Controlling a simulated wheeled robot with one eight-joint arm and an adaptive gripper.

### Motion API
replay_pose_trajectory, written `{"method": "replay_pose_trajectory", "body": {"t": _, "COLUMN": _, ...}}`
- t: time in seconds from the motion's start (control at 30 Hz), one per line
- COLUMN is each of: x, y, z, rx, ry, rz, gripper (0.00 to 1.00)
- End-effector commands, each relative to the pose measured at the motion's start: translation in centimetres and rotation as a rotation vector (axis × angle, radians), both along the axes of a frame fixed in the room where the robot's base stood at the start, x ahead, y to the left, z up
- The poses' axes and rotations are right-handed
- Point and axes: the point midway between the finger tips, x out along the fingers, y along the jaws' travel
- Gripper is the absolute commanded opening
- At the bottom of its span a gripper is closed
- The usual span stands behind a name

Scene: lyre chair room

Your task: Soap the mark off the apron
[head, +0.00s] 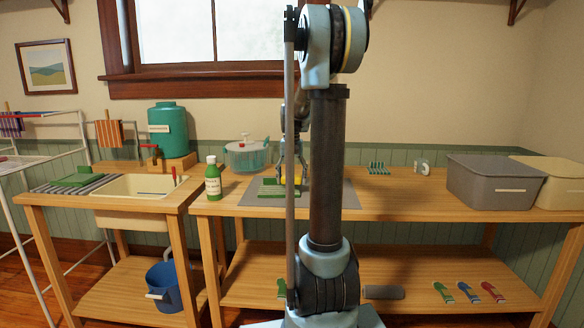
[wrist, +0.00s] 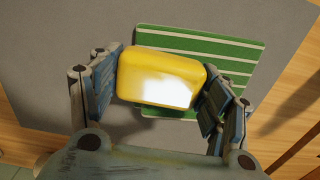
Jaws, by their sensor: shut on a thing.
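My gripper (head: 293,166) is over the worktable, pointing down. In the wrist view my gripper (wrist: 160,88) is shut on a yellow block (wrist: 150,65), likely the soap, with one finger at each end. The block's lower right face shines white with glare. Beneath it is a green cloth with white stripes (wrist: 215,50), likely the apron; the cloth (head: 268,186) also shows in the head view. I cannot tell whether block and cloth touch. No mark shows on the visible cloth; the block and fingers hide part of it.
The cloth lies on a grey mat (head: 250,199). A sink (head: 135,190) is at left. A grey bin (head: 490,184) is at right. My arm hides the middle of the table.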

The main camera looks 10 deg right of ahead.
Motion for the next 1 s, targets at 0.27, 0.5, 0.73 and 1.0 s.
{"method": "replay_pose_trajectory", "body": {"t": 0.27, "x": 0.0, "y": 0.1, "z": 2.6, "rx": 0.0, "ry": 0.0, "rz": 0.001, "gripper": 0.48}}
{"method": "replay_pose_trajectory", "body": {"t": 0.5, "x": 0.1, "y": 0.1, "z": 4.6, "rx": 0.0, "ry": 0.0, "rz": 0.001, "gripper": 0.48}}
{"method": "replay_pose_trajectory", "body": {"t": 0.73, "x": 0.1, "y": 0.1, "z": 5.3, "rx": 0.0, "ry": 0.0, "rz": 0.001, "gripper": 0.48}}
{"method": "replay_pose_trajectory", "body": {"t": 1.0, "x": 0.1, "y": 0.1, "z": 5.3, "rx": 0.0, "ry": -0.001, "rz": 0.001, "gripper": 0.48}}
